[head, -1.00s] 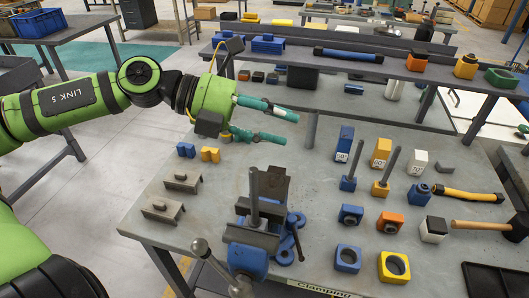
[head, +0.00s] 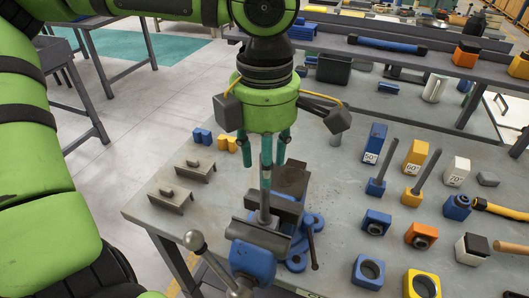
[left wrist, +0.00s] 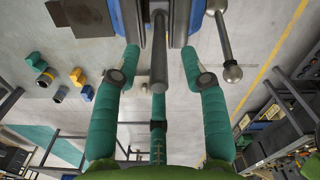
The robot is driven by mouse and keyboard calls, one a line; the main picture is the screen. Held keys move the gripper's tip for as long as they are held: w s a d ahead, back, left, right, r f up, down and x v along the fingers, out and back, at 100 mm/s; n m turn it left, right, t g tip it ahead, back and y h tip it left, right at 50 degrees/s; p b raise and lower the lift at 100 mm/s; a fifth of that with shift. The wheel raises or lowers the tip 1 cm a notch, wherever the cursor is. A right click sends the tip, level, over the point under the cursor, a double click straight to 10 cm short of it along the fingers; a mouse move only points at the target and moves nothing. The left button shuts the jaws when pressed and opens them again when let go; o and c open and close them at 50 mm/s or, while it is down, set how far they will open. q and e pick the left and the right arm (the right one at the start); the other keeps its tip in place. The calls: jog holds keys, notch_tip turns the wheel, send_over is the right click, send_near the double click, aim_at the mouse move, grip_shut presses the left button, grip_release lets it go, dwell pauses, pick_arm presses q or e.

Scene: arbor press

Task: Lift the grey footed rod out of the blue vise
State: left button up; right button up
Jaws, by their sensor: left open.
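The blue vise (head: 252,262) stands at the front edge of the table, with grey jaws. The grey rod (head: 264,205) stands upright between the jaws; its foot cannot be made out. My left gripper (head: 266,178) points down from above, its teal fingers spread around the rod's upper part, open. In the left wrist view the rod (left wrist: 158,50) lies in the space between the spread fingers (left wrist: 160,75), apart from the two side ones. The vise (left wrist: 180,20) shows beyond it. My right gripper is not in view.
The vise handle with a round knob (head: 194,240) sticks out to the front left. Two grey footed blocks (head: 178,185) lie to the left. Blue and yellow rod holders (head: 376,186) and several coloured blocks stand to the right.

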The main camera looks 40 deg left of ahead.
pick_arm(q)
jog(key=shift+f+p, duration=0.65)
jog(key=shift+f, duration=2.15)
grip_shut()
